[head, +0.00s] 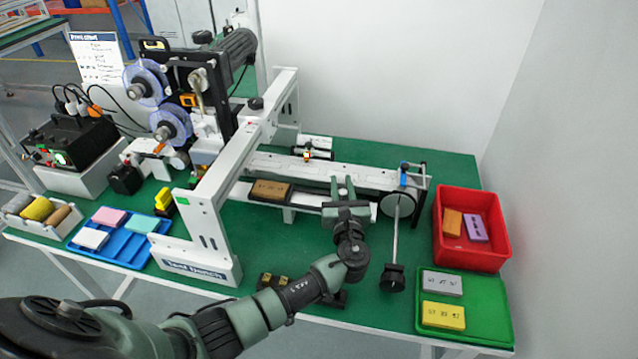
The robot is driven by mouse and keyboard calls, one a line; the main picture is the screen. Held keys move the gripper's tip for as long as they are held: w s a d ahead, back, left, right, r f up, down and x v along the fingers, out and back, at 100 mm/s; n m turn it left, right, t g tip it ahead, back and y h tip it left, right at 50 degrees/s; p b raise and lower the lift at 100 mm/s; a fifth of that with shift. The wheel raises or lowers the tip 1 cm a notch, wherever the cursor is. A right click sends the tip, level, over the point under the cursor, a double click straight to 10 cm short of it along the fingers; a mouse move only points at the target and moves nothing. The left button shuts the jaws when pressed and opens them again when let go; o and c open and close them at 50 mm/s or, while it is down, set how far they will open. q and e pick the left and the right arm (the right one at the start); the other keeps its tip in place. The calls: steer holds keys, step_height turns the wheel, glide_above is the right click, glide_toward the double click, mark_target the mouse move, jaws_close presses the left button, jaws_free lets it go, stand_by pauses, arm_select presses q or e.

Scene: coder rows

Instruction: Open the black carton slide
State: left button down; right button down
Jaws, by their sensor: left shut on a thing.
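My left gripper (343,183) reaches over the near edge of the white conveyor rail (325,172), its jaws closed on a small part there. That part appears to belong to the black carton slide, but the fingers mostly hide it and I cannot tell how far open it stands. A brown printed carton (270,190) lies in the channel on the near side of the rail, to the left of the gripper. My right gripper is not in view.
A round disc with a rod and black knob (392,278) stands right of my arm. A red bin (470,255) and a green tray (480,330) holding blocks are at right. The white machine frame (205,225) and blue tray (125,255) are left.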

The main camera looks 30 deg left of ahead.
arm_select(q)
steer(key=shift+w+d, duration=0.2)
steer(key=shift+d, duration=0.6)
steer(key=shift+w+d, duration=0.15)
steer(key=shift+d, duration=0.65)
steer(key=shift+f, duration=0.1)
steer(key=c, duration=1.2)
jaws_free()
steer(key=b+v, duration=0.1)
steer(key=v, duration=0.6)
steer(key=shift+s+d, duration=0.2)
steer(key=shift+s, duration=0.15)
